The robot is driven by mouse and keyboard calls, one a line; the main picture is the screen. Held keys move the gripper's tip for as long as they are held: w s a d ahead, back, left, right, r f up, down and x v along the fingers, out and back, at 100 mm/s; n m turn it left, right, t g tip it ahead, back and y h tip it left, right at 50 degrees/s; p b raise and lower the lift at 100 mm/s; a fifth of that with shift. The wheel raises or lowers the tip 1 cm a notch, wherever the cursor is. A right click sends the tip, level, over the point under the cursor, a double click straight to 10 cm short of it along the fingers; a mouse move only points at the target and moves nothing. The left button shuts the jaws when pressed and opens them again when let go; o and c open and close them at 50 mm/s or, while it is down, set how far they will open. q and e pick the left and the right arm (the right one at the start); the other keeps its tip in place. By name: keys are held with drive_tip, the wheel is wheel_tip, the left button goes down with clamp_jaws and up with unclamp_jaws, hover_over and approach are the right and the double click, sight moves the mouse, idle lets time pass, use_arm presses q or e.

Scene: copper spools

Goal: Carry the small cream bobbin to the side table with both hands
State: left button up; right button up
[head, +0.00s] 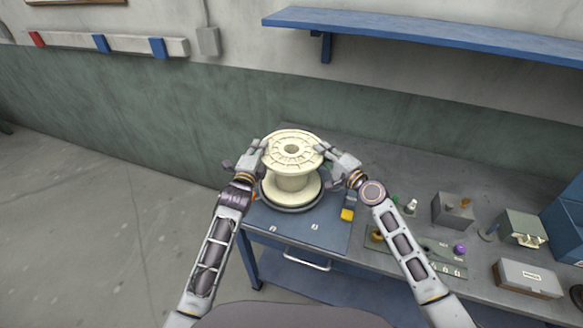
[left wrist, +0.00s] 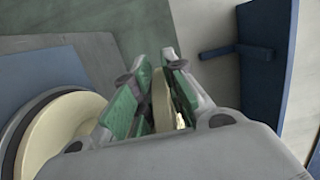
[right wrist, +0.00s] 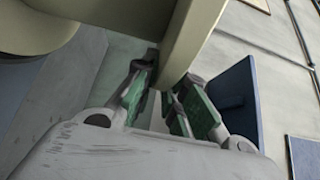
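The cream bobbin (head: 292,182) stands upright on a dark round base (head: 291,207) on the blue end of the bench. My left gripper (head: 262,150) is at the left side of its top flange, fingers apart on either side of the rim. In the left wrist view the rim (left wrist: 160,100) shows between the green pads, with small gaps. My right gripper (head: 328,153) is at the right side of the same flange. In the right wrist view the rim (right wrist: 192,40) reaches between its parted fingertips; contact is hard to tell. No side table can be made out.
The grey workbench (head: 390,165) extends right, holding a yellow-topped item (head: 347,214), a white bottle (head: 411,206), a grey box (head: 452,210) and a labelled box (head: 527,278). A blue shelf (head: 430,35) hangs above. The floor (head: 90,210) at left is clear.

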use_arm(q)
clamp_jaws()
use_arm(e)
clamp_jaws()
use_arm(q)
drive_tip(key=shift+r, duration=0.25)
use_arm(e)
drive_tip(key=shift+r, duration=0.2)
